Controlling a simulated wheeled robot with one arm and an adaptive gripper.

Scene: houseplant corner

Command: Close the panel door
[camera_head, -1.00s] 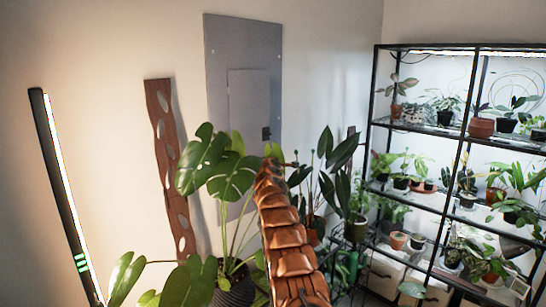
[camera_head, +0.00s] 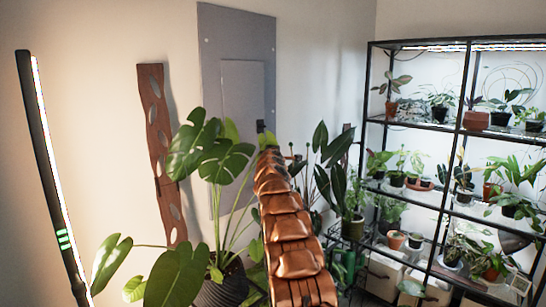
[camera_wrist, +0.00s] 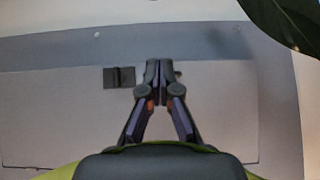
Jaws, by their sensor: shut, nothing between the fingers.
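The grey panel (camera_head: 208,100) is on the wall behind the plants. Its inner door (camera_head: 240,85) looks nearly flush with the frame; I cannot tell if a small gap remains. In the wrist view, the door (camera_wrist: 60,120) fills much of the picture and the latch (camera_wrist: 119,77) lies just left of my fingertips. My gripper (camera_wrist: 158,66) is shut and empty, in front of the door; contact is unclear.
A large-leaved potted plant (camera_head: 222,285) stands left of my arm, its leaves near the panel. More plants (camera_head: 338,185) stand on the right. A black plant shelf (camera_head: 405,45) fills the right side. A light bar (camera_head: 45,170) and brown slotted board (camera_head: 160,150) are at left.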

